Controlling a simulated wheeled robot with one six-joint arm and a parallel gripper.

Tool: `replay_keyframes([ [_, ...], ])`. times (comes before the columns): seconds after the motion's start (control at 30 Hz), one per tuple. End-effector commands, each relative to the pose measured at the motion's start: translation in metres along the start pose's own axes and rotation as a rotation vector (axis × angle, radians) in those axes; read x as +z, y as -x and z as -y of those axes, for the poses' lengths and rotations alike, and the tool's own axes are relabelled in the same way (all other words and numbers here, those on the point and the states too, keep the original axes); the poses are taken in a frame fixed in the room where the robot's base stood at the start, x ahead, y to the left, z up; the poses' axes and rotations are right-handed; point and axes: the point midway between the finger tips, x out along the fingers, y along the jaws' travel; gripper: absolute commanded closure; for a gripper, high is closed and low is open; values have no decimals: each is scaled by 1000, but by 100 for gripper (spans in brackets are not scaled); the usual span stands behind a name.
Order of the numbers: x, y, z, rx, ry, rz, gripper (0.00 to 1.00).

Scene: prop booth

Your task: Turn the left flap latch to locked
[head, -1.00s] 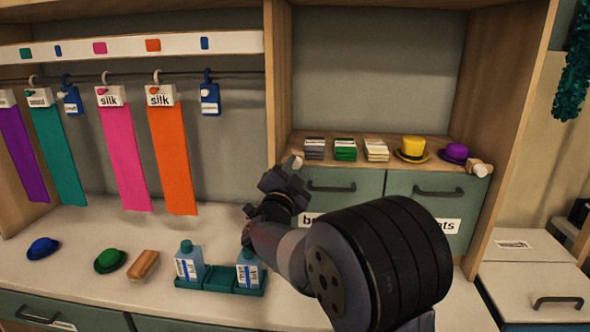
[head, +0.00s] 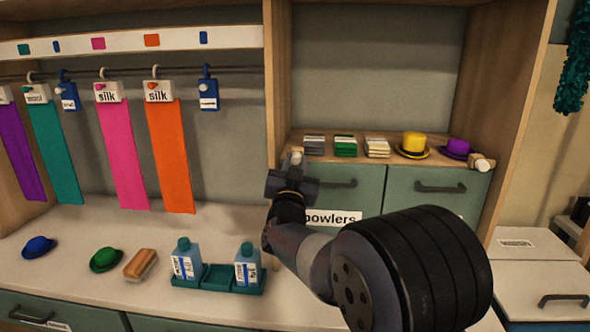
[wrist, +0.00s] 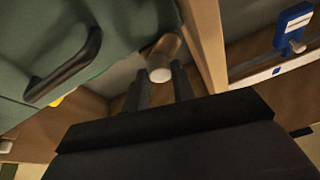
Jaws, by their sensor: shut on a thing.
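The left flap latch (head: 296,157), a small wooden peg with a pale end, sits at the upper left corner of the green "bowlers" flap (head: 368,195). My gripper (head: 291,171) is at this latch, from below and in front. In the wrist view the latch (wrist: 164,61) lies between the two dark fingertips of my gripper (wrist: 161,86), which is shut on it. The fingers partly hide the latch in the head view, and I cannot tell its exact angle there.
A second latch (head: 482,163) is at the right flap (head: 436,207). Folded cloths, a yellow hat (head: 413,144) and a purple hat (head: 455,148) stand on the shelf just above. A wooden post (head: 279,90) rises close left of my gripper. Bottles stand in a teal tray (head: 218,281) below.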

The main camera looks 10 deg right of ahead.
Motion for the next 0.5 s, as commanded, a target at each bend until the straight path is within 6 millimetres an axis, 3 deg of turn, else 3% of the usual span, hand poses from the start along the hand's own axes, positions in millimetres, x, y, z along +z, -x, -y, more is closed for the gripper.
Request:
replay_keyframes([
  [0.5, -1, 0, -2, -161, 464, 28, 98],
])
